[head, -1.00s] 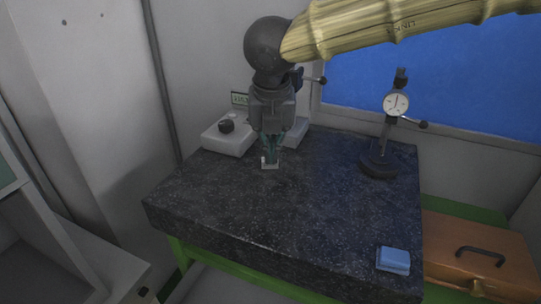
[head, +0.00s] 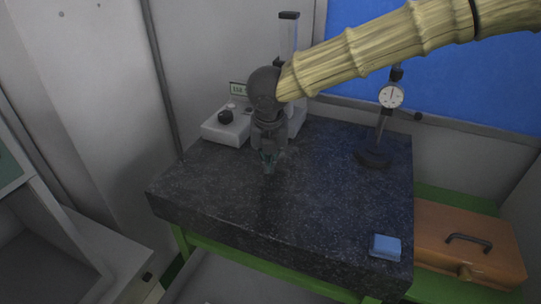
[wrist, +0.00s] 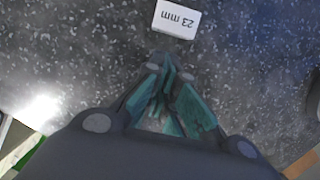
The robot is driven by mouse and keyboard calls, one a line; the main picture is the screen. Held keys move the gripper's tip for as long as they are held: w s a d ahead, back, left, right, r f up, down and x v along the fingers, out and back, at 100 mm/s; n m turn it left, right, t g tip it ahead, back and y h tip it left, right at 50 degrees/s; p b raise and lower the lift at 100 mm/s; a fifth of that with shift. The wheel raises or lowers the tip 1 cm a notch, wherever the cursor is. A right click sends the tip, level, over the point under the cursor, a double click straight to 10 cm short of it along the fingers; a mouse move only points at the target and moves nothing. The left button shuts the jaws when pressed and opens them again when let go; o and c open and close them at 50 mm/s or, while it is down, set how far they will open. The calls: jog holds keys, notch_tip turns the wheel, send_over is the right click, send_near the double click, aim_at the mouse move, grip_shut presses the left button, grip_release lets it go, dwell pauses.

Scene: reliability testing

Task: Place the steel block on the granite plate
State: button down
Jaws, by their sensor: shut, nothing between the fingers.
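The steel block (wrist: 177,18), a small pale piece marked "23 mm", lies on the dark speckled granite plate (head: 330,215). In the wrist view it is at the top edge, just beyond my fingertips and apart from them. I cannot make it out in the head view, where my gripper and arm cover that area. My gripper (head: 268,170) hangs over the left-middle part of the plate, pointing down. In the wrist view my gripper (wrist: 169,68) has its green-padded fingers drawn together at the tips, with nothing between them.
A dial gauge on a stand (head: 372,158) is at the back right. A blue block (head: 385,247) lies at the front right corner. A white device with a black knob (head: 226,126) and a grey column (head: 288,38) stand behind my gripper. The plate's front middle is clear.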

jog(key=shift+w, duration=0.65)
jog(key=shift+w, duration=0.1)
jog(key=shift+w+r+p, duration=0.15)
jog(key=shift+w+p, duration=0.65)
jog(key=shift+w, duration=0.1)
jog(key=shift+w+f, duration=0.2)
jog(key=shift+w, duration=0.1)
jog(key=shift+s+r, duration=0.1)
jog(key=shift+s, duration=0.05)
